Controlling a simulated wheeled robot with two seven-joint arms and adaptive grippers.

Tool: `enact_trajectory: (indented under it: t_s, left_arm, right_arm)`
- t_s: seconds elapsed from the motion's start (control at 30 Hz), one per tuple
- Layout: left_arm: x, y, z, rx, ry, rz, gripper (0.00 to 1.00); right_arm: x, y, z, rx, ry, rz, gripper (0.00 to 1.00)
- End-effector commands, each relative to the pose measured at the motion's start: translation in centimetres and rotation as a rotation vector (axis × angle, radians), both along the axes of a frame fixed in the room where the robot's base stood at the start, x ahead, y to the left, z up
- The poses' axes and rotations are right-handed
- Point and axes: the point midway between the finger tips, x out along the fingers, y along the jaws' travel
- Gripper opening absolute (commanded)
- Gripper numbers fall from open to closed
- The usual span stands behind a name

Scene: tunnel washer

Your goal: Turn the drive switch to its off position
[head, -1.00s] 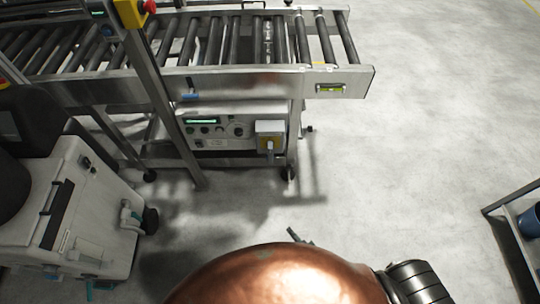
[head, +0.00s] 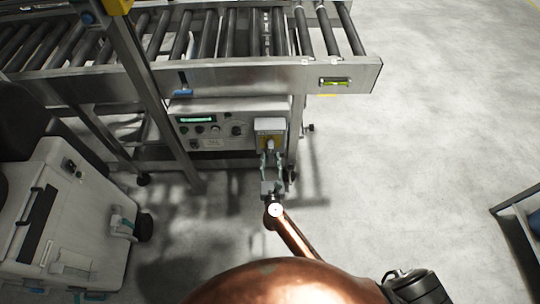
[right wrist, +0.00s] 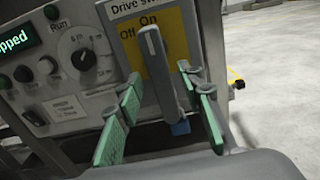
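The drive switch (head: 269,144) sits on the right end of the control panel under the conveyor. My right gripper (head: 271,157) is open in front of the switch. In the right wrist view its green-padded fingers (right wrist: 159,77) stand on either side of the handle, with gaps visible. My left gripper is out of view.
The control panel (head: 213,130) has knobs, buttons and a lit green display ending in "…pped". The roller conveyor (head: 240,78) overhangs it, with a slanting metal post (head: 150,90) left. A white machine (head: 55,225) stands lower left.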

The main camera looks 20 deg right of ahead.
Motion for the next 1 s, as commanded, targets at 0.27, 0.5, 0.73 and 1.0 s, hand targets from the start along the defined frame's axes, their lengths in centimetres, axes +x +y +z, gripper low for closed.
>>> enact_trajectory:
  t_s: [0.27,0.5,0.73,1.0]
  left_arm:
    - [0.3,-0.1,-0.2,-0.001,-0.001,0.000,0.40]
    - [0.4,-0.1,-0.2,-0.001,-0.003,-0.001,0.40]
    - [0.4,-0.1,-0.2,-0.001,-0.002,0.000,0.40]
    - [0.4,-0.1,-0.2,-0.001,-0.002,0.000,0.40]
  right_arm:
    - [1.9,-0.7,-0.1,-0.003,0.001,0.000,0.35]
    - [2.0,-0.7,-0.1,-0.003,0.002,0.000,0.34]
    - [1.9,-0.6,-0.1,-0.004,0.002,0.000,0.18]
    - [1.9,-0.6,-0.1,-0.004,0.002,0.000,0.00]
